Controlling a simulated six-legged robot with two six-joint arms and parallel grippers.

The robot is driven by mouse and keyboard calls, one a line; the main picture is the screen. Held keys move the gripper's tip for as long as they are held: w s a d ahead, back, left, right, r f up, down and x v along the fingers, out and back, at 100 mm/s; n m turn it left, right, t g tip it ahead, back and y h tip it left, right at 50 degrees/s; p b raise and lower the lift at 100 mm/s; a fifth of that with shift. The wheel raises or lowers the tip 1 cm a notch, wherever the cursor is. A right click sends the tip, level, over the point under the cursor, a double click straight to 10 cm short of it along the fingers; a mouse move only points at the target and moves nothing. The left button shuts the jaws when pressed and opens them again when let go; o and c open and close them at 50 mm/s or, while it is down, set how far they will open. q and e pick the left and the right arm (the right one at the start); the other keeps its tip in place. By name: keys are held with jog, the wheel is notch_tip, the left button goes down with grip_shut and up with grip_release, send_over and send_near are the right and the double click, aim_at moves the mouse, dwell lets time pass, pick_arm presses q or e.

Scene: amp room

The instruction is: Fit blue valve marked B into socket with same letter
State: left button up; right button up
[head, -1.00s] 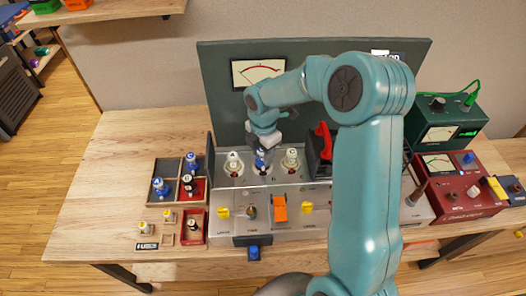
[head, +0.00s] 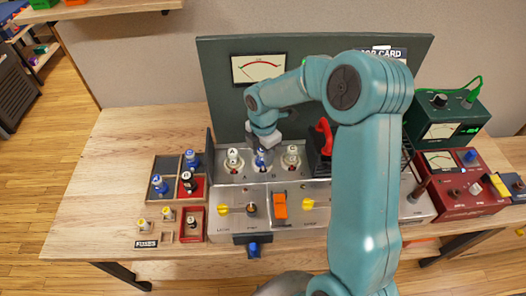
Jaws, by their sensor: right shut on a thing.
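A blue valve (head: 261,160) stands upright at the middle socket of the grey metal amp panel, between two white valves. My right gripper (head: 262,146) reaches down from above and is shut on its top. The valve's base is at the socket, but I cannot tell whether it is fully seated. The letter on the valve is too small to read surely. The white valves, one at left (head: 233,159) and one at right (head: 291,157), stand in the neighbouring sockets. My left gripper is not in view.
A compartment tray (head: 166,165) at left holds blue valves and a dark one. Small fuses stand near a fuses label (head: 146,244). A red handle (head: 325,137) stands right of the sockets. Red (head: 465,205) and green (head: 440,115) meter boxes are at far right. The table's left part is clear.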

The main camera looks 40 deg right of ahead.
jog(key=shift+f, duration=0.25)
jog(key=o, duration=1.1)
jog(key=shift+o, duration=0.2)
jog(key=shift+r, duration=0.1)
notch_tip(320, 180, up, 16)
jog(key=shift+r, duration=0.15)
